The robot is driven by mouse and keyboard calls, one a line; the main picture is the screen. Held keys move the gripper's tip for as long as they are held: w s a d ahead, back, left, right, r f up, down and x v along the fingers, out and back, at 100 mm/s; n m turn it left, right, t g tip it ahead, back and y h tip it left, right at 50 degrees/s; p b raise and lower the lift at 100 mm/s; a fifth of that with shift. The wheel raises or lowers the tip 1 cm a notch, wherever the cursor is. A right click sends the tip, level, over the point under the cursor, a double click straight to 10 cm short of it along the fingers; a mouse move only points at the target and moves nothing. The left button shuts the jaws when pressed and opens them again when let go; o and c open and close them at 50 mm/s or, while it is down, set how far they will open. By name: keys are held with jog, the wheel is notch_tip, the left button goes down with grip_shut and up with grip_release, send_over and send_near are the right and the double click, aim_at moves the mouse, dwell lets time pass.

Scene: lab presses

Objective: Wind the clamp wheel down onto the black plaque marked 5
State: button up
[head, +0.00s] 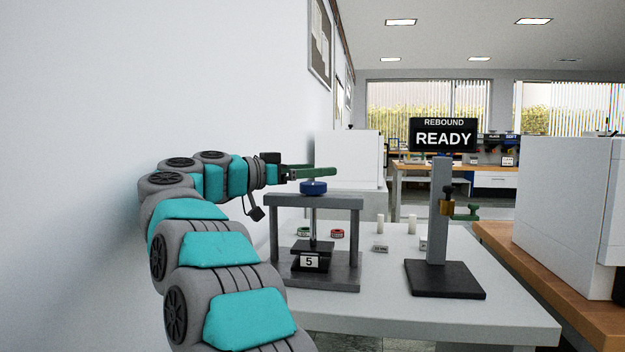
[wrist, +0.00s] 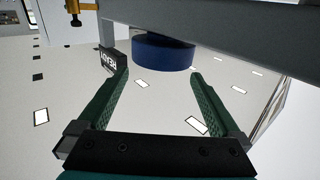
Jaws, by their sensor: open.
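The clamp wheel (head: 313,188) is a blue disc on top of a grey press frame (head: 272,240). The black plaque marked 5 (head: 326,263) is at the base, under the press's screw and dark pressing block (head: 312,246). Contact between block and plaque is hard to tell. My gripper (head: 320,174) is open, its green fingers just above and around the wheel's height in the head view. In the wrist view the blue wheel (wrist: 163,55) lies just beyond the gap between my open fingertips (wrist: 160,75), and nothing is held.
A stand with a dark base (head: 445,280) and a READY sign (head: 443,137) is right of the press. Small rings (head: 337,233) and white cylinders (head: 380,224) lie behind on the grey table (head: 400,318). A wall is close on the left.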

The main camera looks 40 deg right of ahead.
jog(key=s+a, duration=0.4)
jog(key=s, duration=0.3)
jog(key=s+a+r+b, duration=0.1)
jog(key=s+a, duration=0.3)
jog(key=s, duration=0.2)
jog(key=shift+s+a+r, duration=0.15)
jog(key=shift+s+r, duration=0.1)
jog(key=shift+s, duration=0.15)
